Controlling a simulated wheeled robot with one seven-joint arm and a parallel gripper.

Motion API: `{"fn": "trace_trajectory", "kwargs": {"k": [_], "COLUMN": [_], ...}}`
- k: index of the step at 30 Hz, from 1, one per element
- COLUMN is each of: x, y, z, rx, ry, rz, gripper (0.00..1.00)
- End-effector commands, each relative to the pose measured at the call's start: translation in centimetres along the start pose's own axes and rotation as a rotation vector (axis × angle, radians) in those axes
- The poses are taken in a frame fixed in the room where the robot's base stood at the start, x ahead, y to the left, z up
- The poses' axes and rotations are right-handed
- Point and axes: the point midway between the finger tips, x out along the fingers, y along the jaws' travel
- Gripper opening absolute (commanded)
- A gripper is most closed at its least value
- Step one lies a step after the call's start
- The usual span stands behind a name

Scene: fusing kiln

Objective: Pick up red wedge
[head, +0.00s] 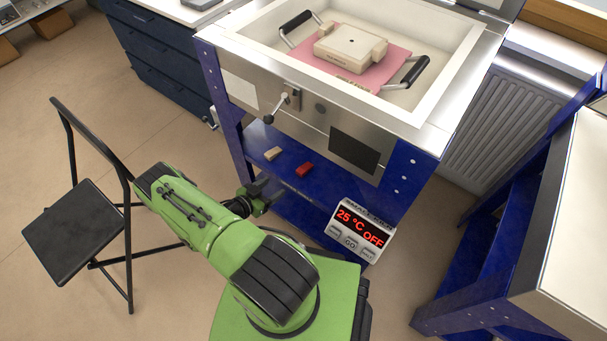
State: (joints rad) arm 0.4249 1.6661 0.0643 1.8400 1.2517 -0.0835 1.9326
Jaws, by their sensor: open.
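The red wedge (305,169) lies on the blue lower shelf (287,190) of the kiln stand, right of a cream wedge (272,153). My gripper (264,194) is at the end of my green arm, in front of the shelf. In the picture it is below and left of the red wedge, apart from it. It is open, and I see nothing held. Its fingers are small and dark, so their detail is hard to make out.
The kiln (245,58) stands above the shelf, with a pink board (398,58) and cream blocks (350,42) inside. A lever (283,106) sticks out in front. A controller (360,230) reads 25 °C OFF. A black chair (75,230) stands left, a bench (570,220) right.

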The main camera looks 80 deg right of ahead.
Motion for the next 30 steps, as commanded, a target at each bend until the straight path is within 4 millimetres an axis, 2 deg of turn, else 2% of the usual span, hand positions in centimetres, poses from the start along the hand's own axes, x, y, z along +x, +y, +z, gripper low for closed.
{"fn": "trace_trajectory", "kwargs": {"k": [9,16,21,24,30], "x": [7.8,10.8,14.0,15.0,15.0], "y": [0.1,0.1,0.1,0.1,0.0], "z": [0.1,0.1,0.3,0.2,0.0], "rx": [0.005,0.002,0.002,0.0,-0.002], "ry": [0.001,0.0,-0.001,-0.002,-0.002], "rz": [0.006,0.004,0.004,0.002,0.001], "gripper": [0.62,0.62,0.62,0.62,0.62]}}
